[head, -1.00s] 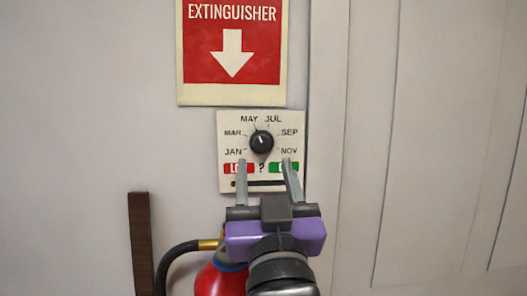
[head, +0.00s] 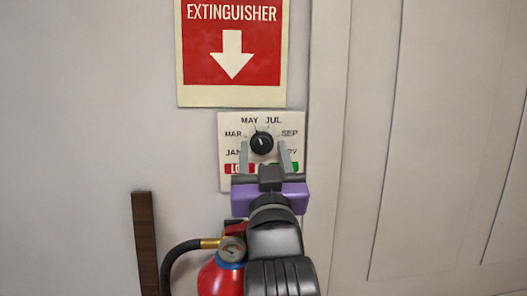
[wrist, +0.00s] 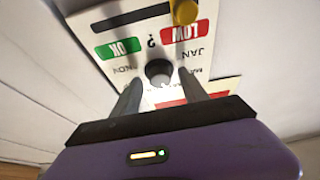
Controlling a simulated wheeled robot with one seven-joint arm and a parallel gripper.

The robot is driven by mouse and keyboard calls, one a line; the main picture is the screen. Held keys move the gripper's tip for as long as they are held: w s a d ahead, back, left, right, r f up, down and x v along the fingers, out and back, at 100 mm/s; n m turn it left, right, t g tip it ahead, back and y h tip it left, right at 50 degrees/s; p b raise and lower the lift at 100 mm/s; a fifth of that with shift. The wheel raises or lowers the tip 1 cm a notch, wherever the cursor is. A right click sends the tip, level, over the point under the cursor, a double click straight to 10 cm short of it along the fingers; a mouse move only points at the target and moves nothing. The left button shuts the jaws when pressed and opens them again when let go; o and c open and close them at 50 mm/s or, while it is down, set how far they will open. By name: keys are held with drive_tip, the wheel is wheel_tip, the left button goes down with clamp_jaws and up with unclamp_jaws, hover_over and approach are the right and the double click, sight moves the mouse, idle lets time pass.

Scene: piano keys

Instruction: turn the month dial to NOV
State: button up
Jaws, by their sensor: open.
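The month dial (head: 261,142) is a round black knob with a white mark, on a white wall plate (head: 225,122) with month labels around it. Its mark points up and slightly left, near MAY. My gripper (head: 264,152) is open, its two grey fingers pointing up at the plate. In the wrist view the dial (wrist: 158,72) lies ahead, between and slightly beyond the fingers of my gripper (wrist: 158,92). The NOV label is partly covered by the right finger in the head view. I cannot tell whether the fingers touch the dial.
A red fire extinguisher (head: 221,279) with a gauge and black hose hangs below. A red EXTINGUISHER sign (head: 192,68) is above the plate. A dark wooden strip (head: 145,240) is at lower left. A door frame (head: 325,150) runs down the right.

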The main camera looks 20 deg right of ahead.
drive_tip(key=shift+c, duration=0.4)
clamp_jaws()
drive_tip(key=shift+f+m+b, duration=0.15)
drive_tip(key=shift+m+b, duration=0.15)
drive_tip(key=shift+b, duration=0.25)
